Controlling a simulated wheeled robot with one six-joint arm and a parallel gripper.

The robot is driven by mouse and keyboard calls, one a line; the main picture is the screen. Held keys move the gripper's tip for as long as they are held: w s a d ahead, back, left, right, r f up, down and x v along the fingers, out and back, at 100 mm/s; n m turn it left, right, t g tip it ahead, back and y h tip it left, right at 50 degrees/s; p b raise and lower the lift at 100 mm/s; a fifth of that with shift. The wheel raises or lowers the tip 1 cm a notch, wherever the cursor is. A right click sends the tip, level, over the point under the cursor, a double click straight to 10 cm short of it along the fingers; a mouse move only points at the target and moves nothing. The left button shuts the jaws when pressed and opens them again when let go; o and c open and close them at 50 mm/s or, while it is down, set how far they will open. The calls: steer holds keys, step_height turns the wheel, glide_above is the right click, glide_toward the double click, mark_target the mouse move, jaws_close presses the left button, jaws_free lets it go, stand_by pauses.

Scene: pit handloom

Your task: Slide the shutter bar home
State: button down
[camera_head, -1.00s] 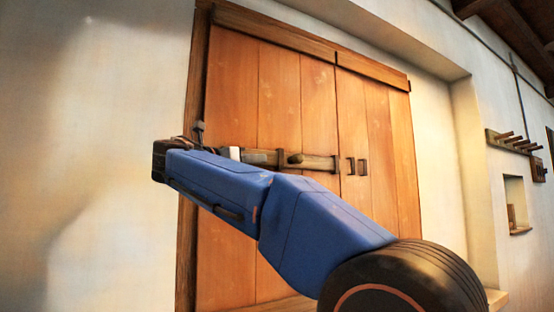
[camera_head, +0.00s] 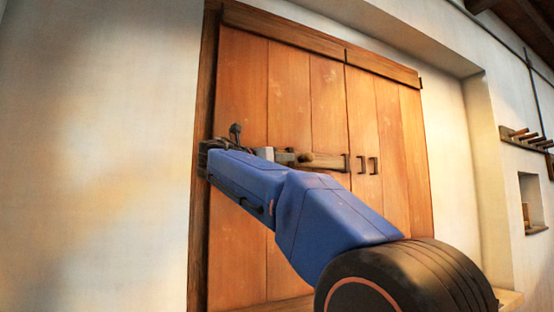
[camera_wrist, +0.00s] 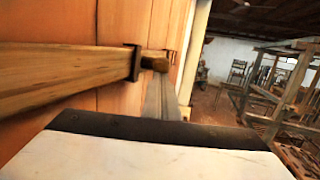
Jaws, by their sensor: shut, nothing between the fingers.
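The wooden shutter bar (camera_head: 328,161) lies across the left leaf of the closed shutter, its right end near the gap between the leaves. A round peg (camera_head: 305,157) sticks out from it. In the wrist view the bar (camera_wrist: 60,78) runs through a dark bracket (camera_wrist: 133,62), with the peg (camera_wrist: 155,64) just beyond. My gripper (camera_head: 286,157) is shut and empty, in front of the bar just left of the peg. Whether it touches the peg I cannot tell. My arm hides the bar's left part.
The orange wooden leaves (camera_head: 325,105) sit in a recess in the pale wall (camera_head: 100,150). A peg rack (camera_head: 526,138) and a small niche (camera_head: 532,203) are at right. The wrist view shows wooden loom frames (camera_wrist: 275,85) in the room beyond.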

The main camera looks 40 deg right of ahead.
mark_target(304, 157)
steer(key=shift+w+d+r, duration=0.1)
steer(key=shift+d+r, duration=0.05)
steer(key=shift+d, duration=0.85)
steer(key=shift+w+d+r, duration=0.1)
steer(key=shift+d+r, duration=0.05)
steer(key=shift+d, duration=0.85)
steer(key=shift+w+d+r, duration=0.1)
steer(key=shift+d+r, duration=0.05)
steer(key=shift+d, duration=0.85)
steer(key=shift+s+d, duration=0.1)
steer(key=shift+d, duration=0.05)
steer(key=s+d, duration=0.4)
steer(key=d, duration=1.2)
steer(key=shift+d, duration=0.3)
